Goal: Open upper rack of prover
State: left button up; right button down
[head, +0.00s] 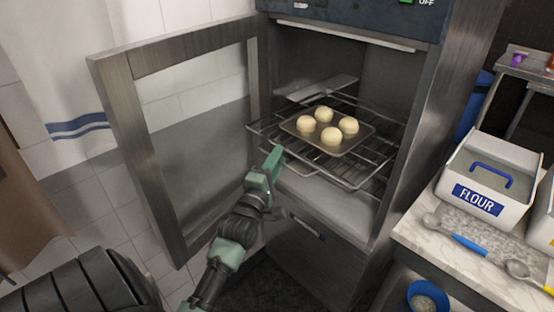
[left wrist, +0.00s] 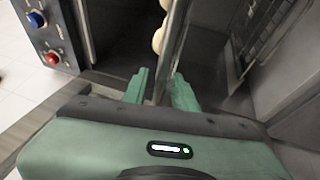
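The prover's upper rack (head: 349,180) is a wire shelf that sticks out partway through the prover's open front. A baking tray (head: 350,144) with several pale dough balls rests on it. My left gripper (head: 273,160) is at the rack's front edge. In the left wrist view, its green fingers (left wrist: 160,88) lie on either side of the rack's metal front bar (left wrist: 172,45), close around it, and appear shut on it. The prover door (head: 125,120), with a glass pane, stands wide open on the left. My right gripper is not in view.
A marble counter (head: 415,236) at the right holds a white flour bin (head: 490,178) and scoops. A blue bowl (head: 428,297) is below it. The prover's control panel with a blue button (left wrist: 36,19) and a red button (left wrist: 52,58) shows in the wrist view. Tiled floor is free at left.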

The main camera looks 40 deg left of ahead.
pick_arm(q)
jog(key=b+v, duration=0.2)
jog(key=v, duration=0.5)
jog(key=shift+s, duration=0.3)
jog(key=shift+d+f, duration=0.15)
dwell(0.4)
